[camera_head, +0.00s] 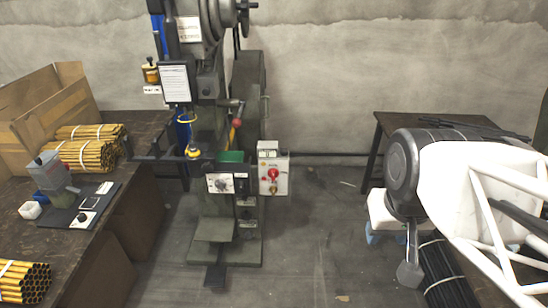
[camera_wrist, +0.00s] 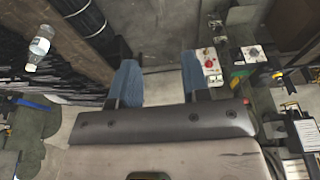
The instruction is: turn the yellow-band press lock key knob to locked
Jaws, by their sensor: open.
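One dark grey-green press (camera_head: 228,222) stands against the wall in the head view. A white switch box (camera_head: 283,176) on its right side carries a red knob (camera_head: 273,172) and a small brass-coloured part (camera_head: 273,189) below it, perhaps the lock key knob; its turn position is too small to read. In the wrist view the box with its red knob (camera_wrist: 210,63) shows just right of my gripper. My gripper (camera_wrist: 159,70) is open, its blue fingers wide apart with nothing between them. My arm is at the right of the head view, well apart from the box.
A second panel with a dial (camera_head: 222,184) sits on the press front. A left bench (camera_head: 145,125) holds a cardboard box (camera_head: 40,112) and yellow tube bundles (camera_head: 85,155). A dark table (camera_head: 395,120) stands at the right. The floor (camera_head: 325,225) between press and arm is mostly clear.

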